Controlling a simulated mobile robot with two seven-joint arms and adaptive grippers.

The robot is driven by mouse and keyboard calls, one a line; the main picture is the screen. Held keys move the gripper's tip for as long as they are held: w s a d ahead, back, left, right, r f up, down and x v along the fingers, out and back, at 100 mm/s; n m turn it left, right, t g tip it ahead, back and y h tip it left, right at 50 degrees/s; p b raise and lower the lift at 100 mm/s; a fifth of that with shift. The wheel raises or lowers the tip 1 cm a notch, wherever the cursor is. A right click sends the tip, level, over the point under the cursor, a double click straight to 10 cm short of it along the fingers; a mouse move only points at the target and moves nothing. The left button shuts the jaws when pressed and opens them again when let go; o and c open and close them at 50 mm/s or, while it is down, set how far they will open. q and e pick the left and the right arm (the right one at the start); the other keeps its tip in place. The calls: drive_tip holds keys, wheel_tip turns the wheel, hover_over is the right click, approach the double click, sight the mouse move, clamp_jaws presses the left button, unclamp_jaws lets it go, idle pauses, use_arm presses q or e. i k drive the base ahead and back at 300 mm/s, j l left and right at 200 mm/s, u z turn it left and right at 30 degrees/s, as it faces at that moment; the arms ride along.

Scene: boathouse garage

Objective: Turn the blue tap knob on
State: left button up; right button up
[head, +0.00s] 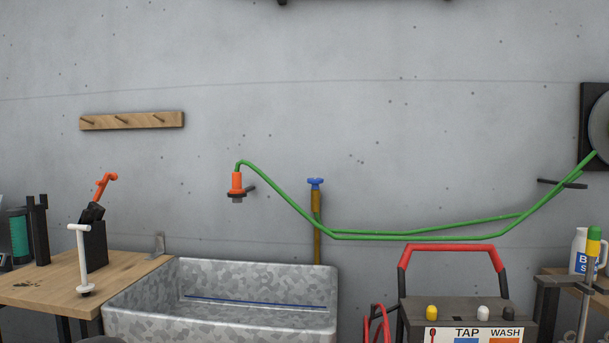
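The blue tap knob (315,183) sits on top of a brass tap and pipe (317,230) against the grey wall, right of the picture's middle-left. The pipe runs down behind the back rim of the galvanized sink (230,318). The knob is small here, and I cannot tell from it whether the tap is on or off. No water shows. Neither of my grippers is in view.
A green hose (400,232) hangs along the wall, passing by the tap, from an orange fitting (237,184) to a reel (599,128). A red-handled box (440,310) labelled TAP and WASH stands at the lower right. A wooden bench (50,285) is at left.

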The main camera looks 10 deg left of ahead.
sight(315, 181)
drive_tip(key=i+j, duration=0.2)
drive_tip(key=i, duration=0.25)
drive_tip(key=i+j, duration=0.25)
drive_tip(key=i, duration=0.2)
drive_tip(key=l+u, duration=0.25)
drive_tip(key=l, duration=0.3)
drive_tip(key=l+u, duration=0.25)
drive_tip(key=l, duration=0.25)
drive_tip(key=i+j+z, duration=0.35)
drive_tip(key=j, duration=0.25)
drive_tip(key=i+j+z, duration=0.15)
drive_tip(key=j, duration=0.2)
drive_tip(key=k+j+z, duration=0.3)
drive_tip(key=k+j, duration=0.05)
drive_tip(key=j, duration=0.1)
